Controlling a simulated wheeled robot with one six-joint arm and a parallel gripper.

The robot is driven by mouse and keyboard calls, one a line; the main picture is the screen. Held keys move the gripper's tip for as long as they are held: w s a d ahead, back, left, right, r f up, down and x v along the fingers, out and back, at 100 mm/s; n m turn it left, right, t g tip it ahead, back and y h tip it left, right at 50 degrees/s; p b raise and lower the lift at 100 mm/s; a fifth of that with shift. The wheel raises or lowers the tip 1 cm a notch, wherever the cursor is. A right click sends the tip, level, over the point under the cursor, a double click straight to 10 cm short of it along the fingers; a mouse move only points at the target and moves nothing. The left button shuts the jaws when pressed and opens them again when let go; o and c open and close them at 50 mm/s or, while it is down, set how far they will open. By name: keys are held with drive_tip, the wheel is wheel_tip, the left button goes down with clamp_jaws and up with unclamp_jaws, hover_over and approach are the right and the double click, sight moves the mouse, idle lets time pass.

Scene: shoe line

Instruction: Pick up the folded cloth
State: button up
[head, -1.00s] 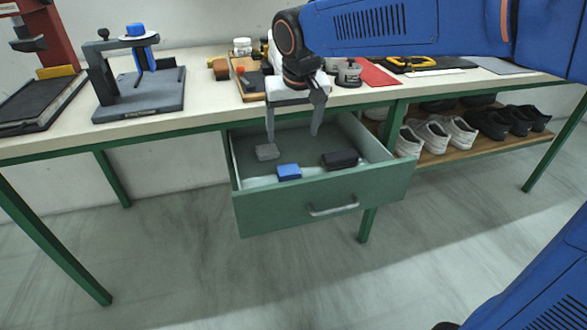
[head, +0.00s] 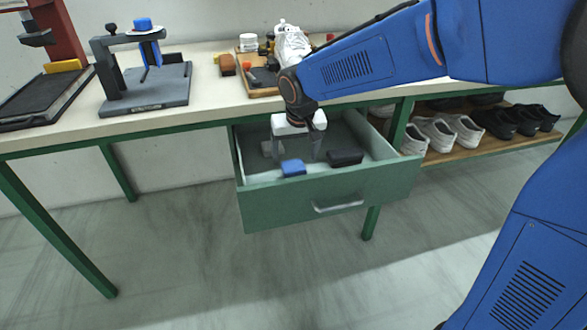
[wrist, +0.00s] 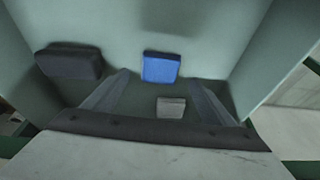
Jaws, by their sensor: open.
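A small blue folded pad (head: 293,168), which looks most like the folded cloth, lies in the open drawer near its front. It also shows in the wrist view (wrist: 161,67), just beyond the space between the fingertips. My gripper (head: 297,159) is open and empty, pointing down into the drawer, behind and above the blue pad. In the wrist view my gripper (wrist: 160,80) has its fingers spread wide. A small grey block (wrist: 171,107) lies between the finger lines; the left finger partly hides it in the head view. I see no contact with either piece.
A black oblong case (head: 346,157) lies right of the blue pad, inside the green drawer (head: 320,205). The drawer walls stand close around my gripper. The workbench (head: 215,110) above carries a press, a stand and a tool tray. Shoes (head: 450,130) stand on a shelf at right.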

sight(294, 165)
drive_tip(key=x, duration=0.5)
drive_tip(key=shift+w+r, duration=0.1)
drive_tip(key=c, duration=1.1)
drive_tip(key=shift+r, duration=0.1)
wheel_tip(294, 165, up, 10)
drive_tip(key=shift+f, duration=0.1)
drive_tip(key=o, duration=0.5)
drive_tip(key=shift+c, duration=0.2)
drive_tip(key=c, duration=0.4)
